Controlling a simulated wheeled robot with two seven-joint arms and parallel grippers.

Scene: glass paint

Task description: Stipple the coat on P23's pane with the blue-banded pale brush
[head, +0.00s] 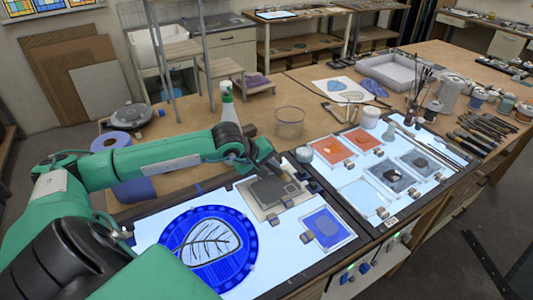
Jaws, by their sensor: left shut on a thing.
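My left gripper (268,168) reaches in from the left over the light table. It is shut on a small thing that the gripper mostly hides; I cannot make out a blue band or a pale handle. Just below and in front of it lies a square pane with a grey-brown coat (268,192). I cannot tell whether the held thing touches this coat. Other panes lie to the right: a blue one (326,227), orange ones (333,150), grey ones (392,176) and a pale one (363,198). No pane label is legible, so I cannot tell which is P23. My right gripper is not in view.
A round blue leaf panel (208,246) lies at the front left. A clear glass bowl (290,122) and a spray bottle (227,103) stand behind the gripper. A jar of brushes (413,108), several pots and dark tools (484,132) crowd the right side.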

